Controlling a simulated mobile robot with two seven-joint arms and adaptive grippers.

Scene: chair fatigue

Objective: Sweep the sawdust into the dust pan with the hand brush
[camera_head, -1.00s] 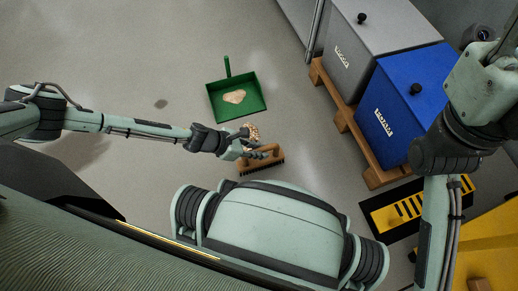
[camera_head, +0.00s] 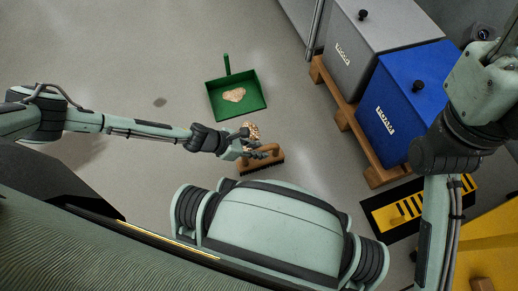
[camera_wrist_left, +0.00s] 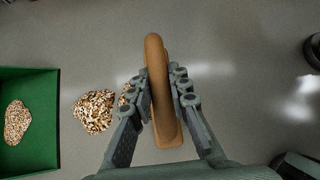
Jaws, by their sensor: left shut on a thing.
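The green dust pan (camera_head: 222,105) lies on the floor near the middle of the head view, with a patch of sawdust (camera_head: 235,95) in it. Its edge also shows at the left of the left wrist view (camera_wrist_left: 40,75). A second sawdust pile (camera_head: 252,131) lies on the floor between the pan and the brush; it also shows in the left wrist view (camera_wrist_left: 93,111). My left gripper (camera_head: 258,154) is shut on the wooden hand brush (camera_head: 272,159), its fingers on both sides of the brown handle (camera_wrist_left: 158,80). The dark bristles point down at the floor. My right gripper is not visible.
A blue bin (camera_head: 405,105) and a grey bin (camera_head: 375,45) stand on a wooden pallet (camera_head: 345,118) at the right. A black and yellow item (camera_head: 385,219) lies in front of them. The floor around the pan's left is clear.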

